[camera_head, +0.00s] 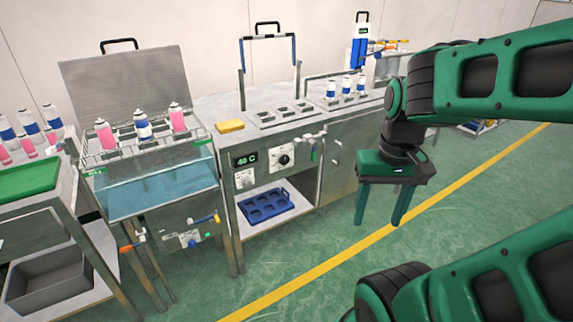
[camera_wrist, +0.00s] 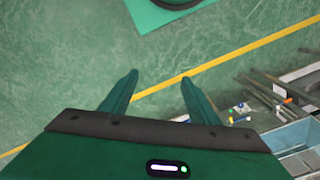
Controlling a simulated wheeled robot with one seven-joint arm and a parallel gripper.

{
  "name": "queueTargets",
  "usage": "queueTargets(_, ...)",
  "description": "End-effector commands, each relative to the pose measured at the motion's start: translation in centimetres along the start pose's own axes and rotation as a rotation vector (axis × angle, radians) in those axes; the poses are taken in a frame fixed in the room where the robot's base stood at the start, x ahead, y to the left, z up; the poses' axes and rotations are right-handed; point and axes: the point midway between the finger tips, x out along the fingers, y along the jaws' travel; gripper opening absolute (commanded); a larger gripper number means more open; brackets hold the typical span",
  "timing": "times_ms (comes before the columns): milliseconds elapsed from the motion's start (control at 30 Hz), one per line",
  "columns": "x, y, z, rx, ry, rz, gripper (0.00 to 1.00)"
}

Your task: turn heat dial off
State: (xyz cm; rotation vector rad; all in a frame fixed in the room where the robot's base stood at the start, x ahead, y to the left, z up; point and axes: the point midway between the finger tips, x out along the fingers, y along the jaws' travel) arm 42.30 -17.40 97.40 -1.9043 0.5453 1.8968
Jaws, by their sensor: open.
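The heat panel is on the front of the grey bench in the head view, with a green-lit display (camera_head: 246,160) that reads about 40 C. A round black dial (camera_head: 284,159) with a light pointer sits on a white plate right of the display. A smaller white control plate (camera_head: 244,178) is below the display; its details are too small to read. My gripper (camera_head: 380,218) is open and empty, pointing down over the floor, well right of the dial and apart from it. In the wrist view my gripper (camera_wrist: 159,80) shows two spread fingers over bare floor; the dial cannot be made out there.
A water bath (camera_head: 165,190) with a raised lid and a rack of cans stands left of the panel. Small valves (camera_head: 310,150) stick out just right of the dial. A blue crate (camera_head: 265,206) lies on the shelf below. Green floor (camera_head: 330,270) is clear in front.

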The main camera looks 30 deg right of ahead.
Motion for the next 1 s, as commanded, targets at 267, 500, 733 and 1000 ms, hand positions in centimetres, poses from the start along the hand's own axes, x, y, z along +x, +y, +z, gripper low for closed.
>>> queueTargets(267, 2.9, -3.6, -6.8, 0.052, 0.023, -0.012, 0.55)
queueTargets(500, 7.7, -7.8, -13.2, 0.125, 0.030, -0.108, 0.55)
queueTargets(733, 12.9, -12.3, -18.3, 0.233, 0.009, -0.266, 0.55)
queueTargets(1000, 18.5, -17.8, -23.2, 0.428, -0.049, -0.517, 0.55)
